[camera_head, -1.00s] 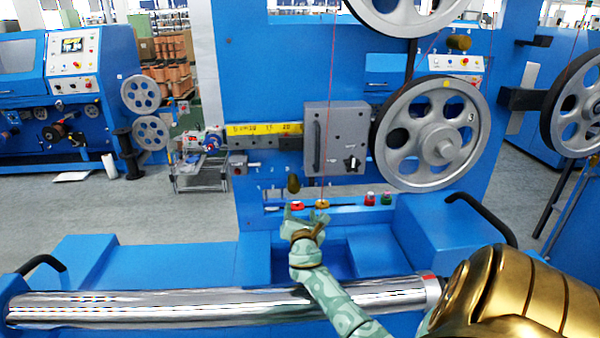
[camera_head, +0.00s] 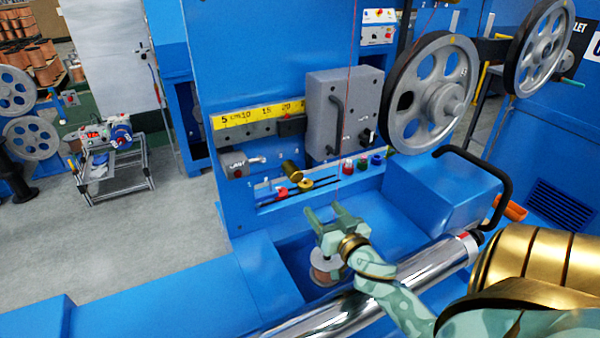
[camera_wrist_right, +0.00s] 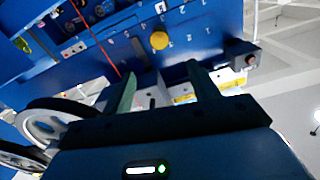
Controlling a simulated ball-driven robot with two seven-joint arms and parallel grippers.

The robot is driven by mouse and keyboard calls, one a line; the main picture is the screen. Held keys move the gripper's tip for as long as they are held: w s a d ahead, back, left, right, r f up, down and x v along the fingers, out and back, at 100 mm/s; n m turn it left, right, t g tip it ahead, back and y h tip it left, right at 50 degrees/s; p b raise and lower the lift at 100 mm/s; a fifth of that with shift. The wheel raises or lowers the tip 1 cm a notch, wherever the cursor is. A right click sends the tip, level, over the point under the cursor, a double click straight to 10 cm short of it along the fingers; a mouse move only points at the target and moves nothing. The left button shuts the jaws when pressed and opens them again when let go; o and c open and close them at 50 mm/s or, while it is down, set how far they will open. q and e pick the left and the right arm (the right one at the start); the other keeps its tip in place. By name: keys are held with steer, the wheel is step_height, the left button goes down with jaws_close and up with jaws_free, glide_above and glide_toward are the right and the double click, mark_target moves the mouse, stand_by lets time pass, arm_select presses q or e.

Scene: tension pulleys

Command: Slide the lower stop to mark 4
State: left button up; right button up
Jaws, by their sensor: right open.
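A red piece (camera_head: 282,192) and a yellow piece (camera_head: 305,186) sit on a dark slotted strip on the blue ledge; I cannot tell which is the lower stop. A brass knob (camera_head: 291,170) stands out just above them and shows in the right wrist view (camera_wrist_right: 159,40). Small white digits 1 to 4 are on the blue panel (camera_wrist_right: 182,25) around that knob in the wrist view. My right gripper (camera_head: 322,207) is open and empty, in front of and below the ledge, apart from both pieces. Its spread fingers (camera_wrist_right: 161,72) show in the wrist view. My left gripper is not in view.
A grey box with a handle (camera_head: 345,110), a yellow scale (camera_head: 258,114) and a spoked pulley (camera_head: 432,95) are above the ledge. Coloured buttons (camera_head: 362,164) stand to the right. A spool (camera_head: 327,266) and a shiny roller (camera_head: 420,264) lie below. A red cord hangs close by.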

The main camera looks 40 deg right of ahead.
mark_target(298, 177)
steer(key=b+x, duration=0.2)
steer(key=x, duration=1.2)
steer(key=shift+w+d+f+b, duration=0.15)
steer(key=shift+w+d+b, duration=0.1)
steer(key=shift+w+b, duration=0.05)
steer(key=shift+w+d, duration=0.2)
steer(key=shift+w, duration=0.45)
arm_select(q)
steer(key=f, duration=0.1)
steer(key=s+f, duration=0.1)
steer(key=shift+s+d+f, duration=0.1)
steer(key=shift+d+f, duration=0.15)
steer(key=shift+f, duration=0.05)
